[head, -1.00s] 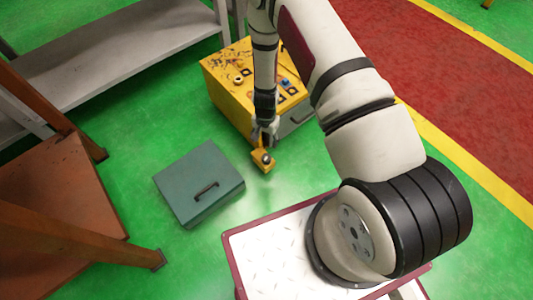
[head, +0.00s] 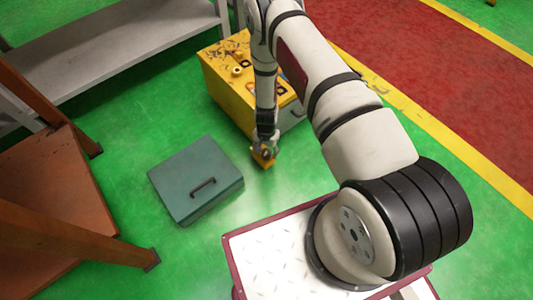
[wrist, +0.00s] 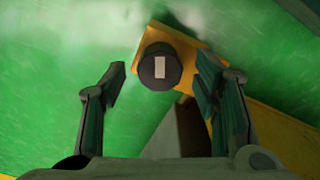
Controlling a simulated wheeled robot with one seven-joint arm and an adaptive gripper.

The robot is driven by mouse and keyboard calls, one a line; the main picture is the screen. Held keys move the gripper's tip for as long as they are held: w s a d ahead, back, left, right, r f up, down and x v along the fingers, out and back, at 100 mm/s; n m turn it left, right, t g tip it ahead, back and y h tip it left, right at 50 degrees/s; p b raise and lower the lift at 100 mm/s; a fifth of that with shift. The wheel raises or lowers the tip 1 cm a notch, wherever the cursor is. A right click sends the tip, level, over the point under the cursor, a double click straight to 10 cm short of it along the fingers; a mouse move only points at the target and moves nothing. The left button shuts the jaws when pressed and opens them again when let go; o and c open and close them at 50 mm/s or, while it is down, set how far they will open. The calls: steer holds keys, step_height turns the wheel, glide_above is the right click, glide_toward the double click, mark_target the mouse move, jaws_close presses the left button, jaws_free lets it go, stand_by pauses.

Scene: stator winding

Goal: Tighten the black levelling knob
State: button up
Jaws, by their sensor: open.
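The black levelling knob (wrist: 160,68) is round, with a pale rectangular mark on its top. It sits on a yellow bracket (wrist: 187,44) that juts out low from the yellow cabinet (head: 222,82). In the wrist view my gripper (wrist: 160,75) is open, with one finger to the left of the knob and one to the right. The right finger is nearer to it; green floor shows between the left finger and the knob. In the head view my gripper (head: 262,145) points down just above the bracket and hides part of it.
A grey-green case (head: 197,178) with a dark handle lies on the green floor, left of the bracket. A grey bench (head: 115,60) stands at the upper left, with brown steel framing (head: 70,238) below it. Small parts lie on the cabinet top.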

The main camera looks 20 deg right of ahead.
steer(key=shift+f, duration=0.4)
steer(key=shift+c, duration=0.3)
steer(key=c, duration=1.1)
steer(key=shift+m, duration=0.3)
